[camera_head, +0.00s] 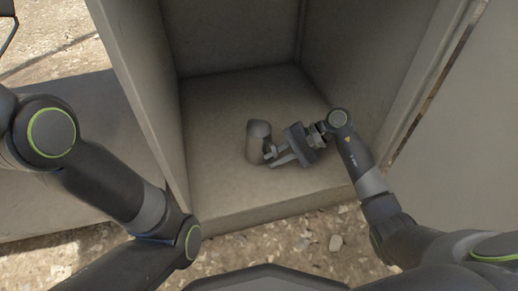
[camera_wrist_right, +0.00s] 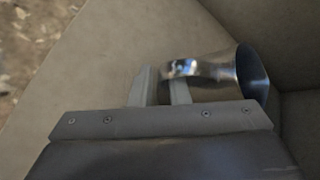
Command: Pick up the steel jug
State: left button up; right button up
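The steel jug (camera_head: 258,140) stands on the floor of a beige open compartment in the head view. Its handle side faces my right gripper (camera_head: 275,156). In the right wrist view the shiny jug (camera_wrist_right: 222,88) is right of the fingers, its dark round mouth toward the right. Its handle (camera_wrist_right: 185,67) reaches left to the fingertips. The right gripper (camera_wrist_right: 160,80) shows two fingers with a gap between them, so it is open, close beside the handle. I cannot tell whether they touch. My left arm is at the left in the head view; its gripper does not show.
The compartment's left wall (camera_head: 142,85) and right wall (camera_head: 410,85) stand on both sides, with a back wall behind. The compartment floor (camera_head: 215,185) is otherwise bare. Stony ground (camera_head: 315,243) lies in front.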

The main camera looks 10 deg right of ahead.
jog(key=shift+a+f, duration=0.2)
jog(key=shift+a, duration=0.1)
grip_shut()
jog(key=shift+w, duration=0.1)
jog(key=shift+r, duration=0.15)
